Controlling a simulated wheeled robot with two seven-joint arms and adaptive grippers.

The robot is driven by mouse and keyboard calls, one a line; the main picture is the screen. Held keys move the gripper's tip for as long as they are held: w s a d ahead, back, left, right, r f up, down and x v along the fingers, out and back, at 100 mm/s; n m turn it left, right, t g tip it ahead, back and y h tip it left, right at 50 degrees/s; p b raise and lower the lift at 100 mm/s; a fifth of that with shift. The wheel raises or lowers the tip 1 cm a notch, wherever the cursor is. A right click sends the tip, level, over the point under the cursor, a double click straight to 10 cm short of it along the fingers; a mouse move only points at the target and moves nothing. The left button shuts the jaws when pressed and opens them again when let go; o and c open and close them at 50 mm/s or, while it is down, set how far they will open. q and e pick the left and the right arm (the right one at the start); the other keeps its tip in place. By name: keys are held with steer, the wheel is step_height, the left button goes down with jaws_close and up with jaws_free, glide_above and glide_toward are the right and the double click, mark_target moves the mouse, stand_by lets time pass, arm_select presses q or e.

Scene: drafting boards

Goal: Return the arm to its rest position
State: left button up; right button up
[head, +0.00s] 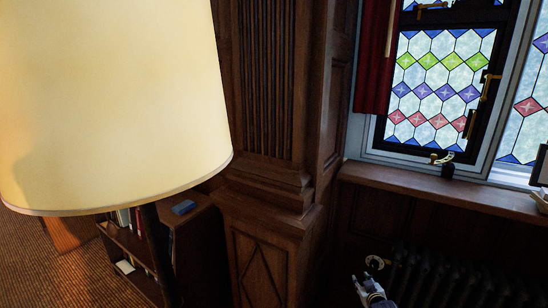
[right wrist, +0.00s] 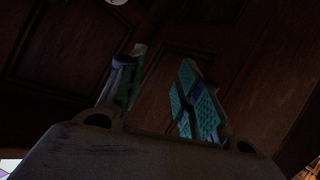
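My right gripper (head: 368,286) shows small at the bottom of the head view, right of the wooden pillar and low in front of the dark panelling. In the right wrist view my right gripper (right wrist: 158,92) has its two fingers, with green-blue ridged pads, standing apart. Nothing is between them, and dark wood panelling lies beyond. My left gripper is not in view. The rest of my right arm is hidden below the head view's frame.
A large cream lampshade (head: 110,100) fills the left. Behind it is a low bookshelf (head: 187,228). A carved wooden pillar (head: 262,215) stands in the middle. A dark radiator (head: 450,283) stands at bottom right under the windowsill (head: 440,187) and stained-glass window (head: 435,85).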

steer(key=s+a+f+g, duration=0.2)
steer(key=s+f+g, duration=0.1)
steer(key=s+f, duration=1.15)
steer(key=s+a+f+g, duration=0.3)
steer(key=s+f, duration=1)
steer(key=f, duration=0.2)
steer(key=s+a+f+g, duration=0.1)
steer(key=s+f, duration=0.3)
steer(key=s, duration=0.9)
steer(key=s+a+f+g+b, duration=0.1)
steer(key=s+f, duration=0.4)
steer(key=s, duration=0.8)
steer(key=s+a+f+g+y, duration=0.1)
steer(key=s+a+f+g, duration=0.2)
steer(key=s, duration=0.9)
steer(key=shift+s+f+g, duration=0.4)
steer(key=shift+f+g, duration=0.1)
steer(key=shift+f, duration=0.4)
